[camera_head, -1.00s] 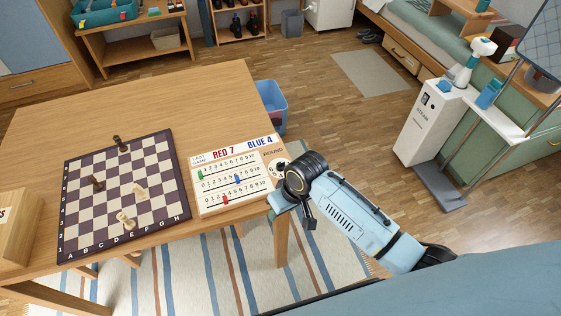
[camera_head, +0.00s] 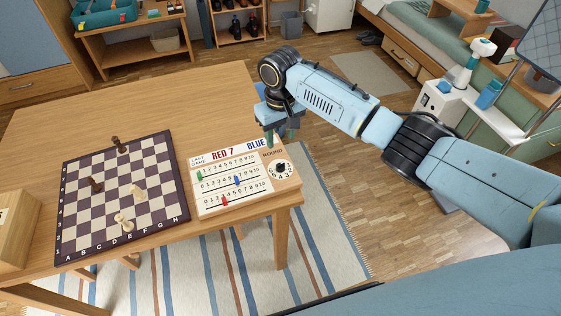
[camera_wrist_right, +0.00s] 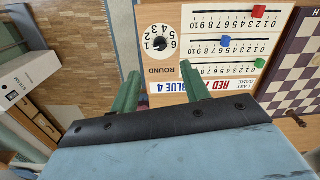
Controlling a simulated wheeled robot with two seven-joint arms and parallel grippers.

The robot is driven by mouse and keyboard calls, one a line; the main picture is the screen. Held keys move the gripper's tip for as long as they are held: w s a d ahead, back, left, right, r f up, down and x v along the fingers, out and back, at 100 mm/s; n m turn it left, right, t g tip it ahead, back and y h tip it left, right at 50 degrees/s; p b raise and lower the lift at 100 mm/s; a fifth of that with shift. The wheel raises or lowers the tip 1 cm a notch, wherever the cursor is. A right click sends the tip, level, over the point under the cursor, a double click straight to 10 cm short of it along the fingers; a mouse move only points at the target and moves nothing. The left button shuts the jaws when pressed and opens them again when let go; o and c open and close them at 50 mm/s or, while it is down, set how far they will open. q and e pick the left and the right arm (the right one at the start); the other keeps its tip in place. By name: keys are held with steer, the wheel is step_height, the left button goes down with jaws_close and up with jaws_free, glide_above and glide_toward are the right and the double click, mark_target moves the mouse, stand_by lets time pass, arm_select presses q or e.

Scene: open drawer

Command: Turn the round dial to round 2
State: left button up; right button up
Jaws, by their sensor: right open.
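The round dial (camera_head: 280,169) is a white disc with a dark centre knob and numbers around it, at the right end of the wooden scoreboard (camera_head: 208,207). It also shows upside down in the right wrist view (camera_wrist_right: 157,43). I cannot tell for sure which number it points to. My right gripper (camera_head: 282,135) is beyond the scoreboard's back edge in the head view, above the table corner. In the wrist view its green fingers (camera_wrist_right: 160,83) are apart and empty, near the ROUND label and clear of the dial. My left gripper is not in view.
The scoreboard has several rows of numbers with green, blue and red sliders. A chessboard (camera_head: 122,193) with a few pieces lies to its left. A wooden box (camera_head: 12,232) stands at the table's left. The table (camera_head: 140,112) is bare behind the boards.

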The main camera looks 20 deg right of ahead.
mark_target(281, 164)
step_height(281, 164, down, 10)
steer(key=shift+f+b, duration=0.1)
steer(key=shift+b, duration=1.05)
steer(key=shift+f, duration=0.45)
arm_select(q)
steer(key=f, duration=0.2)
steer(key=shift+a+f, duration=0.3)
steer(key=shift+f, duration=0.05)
arm_select(e)
steer(key=shift+f, duration=0.1)
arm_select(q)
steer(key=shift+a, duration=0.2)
arm_select(e)
steer(key=shift+c, duration=0.5)
